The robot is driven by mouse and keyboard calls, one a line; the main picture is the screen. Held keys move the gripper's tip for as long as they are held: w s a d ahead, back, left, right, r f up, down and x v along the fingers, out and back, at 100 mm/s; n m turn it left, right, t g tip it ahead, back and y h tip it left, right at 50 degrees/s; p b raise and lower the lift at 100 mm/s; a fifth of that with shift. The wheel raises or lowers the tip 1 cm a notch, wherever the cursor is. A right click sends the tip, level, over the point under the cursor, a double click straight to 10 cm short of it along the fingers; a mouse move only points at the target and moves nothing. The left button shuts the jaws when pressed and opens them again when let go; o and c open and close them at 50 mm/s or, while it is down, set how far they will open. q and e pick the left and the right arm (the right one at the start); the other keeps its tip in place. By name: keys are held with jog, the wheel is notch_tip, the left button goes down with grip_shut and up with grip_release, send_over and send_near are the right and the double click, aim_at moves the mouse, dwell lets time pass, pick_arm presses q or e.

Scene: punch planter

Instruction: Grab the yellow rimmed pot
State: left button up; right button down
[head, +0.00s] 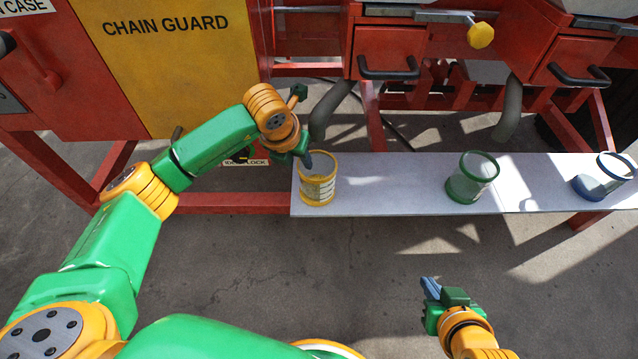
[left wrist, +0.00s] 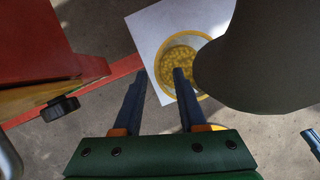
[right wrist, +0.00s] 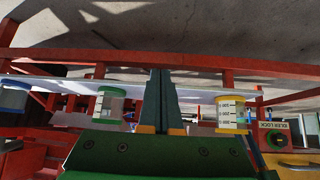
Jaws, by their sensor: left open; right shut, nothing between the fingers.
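The yellow rimmed pot (head: 318,188) stands upright at the left end of a pale shelf board. In the left wrist view the pot (left wrist: 205,92) shows from above with yellow pellets inside, partly hidden by a finger and a dark tube. My left gripper (head: 306,158) is at the pot's upper left rim in the head view. Its fingers are open and empty; one overlaps the pot, the other lies left of it. I cannot tell whether they touch it. My right gripper (head: 430,288) is shut and empty, low in front of the board. The right wrist view also shows the pot (right wrist: 232,115).
A grey tube (head: 330,108) hangs just behind the yellow pot. The red machine frame (head: 235,203) is left of the board. The floor in front is clear.

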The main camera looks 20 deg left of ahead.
aim_at(299, 164)
pick_arm(q)
jog(key=shift+b+x, duration=0.5)
jog(key=shift+x, duration=0.65)
jog(key=shift+b+x, duration=0.4)
jog(key=shift+x, duration=0.5)
jog(key=shift+s+f, duration=0.1)
grip_shut()
pick_arm(e)
jog(key=w+a+r+t+y, duration=0.2)
jog(key=w+r+t, duration=0.5)
jog(key=r, duration=0.4)
jog(key=shift+a+r+n+t, duration=0.3)
jog(key=shift+a+t, duration=0.2)
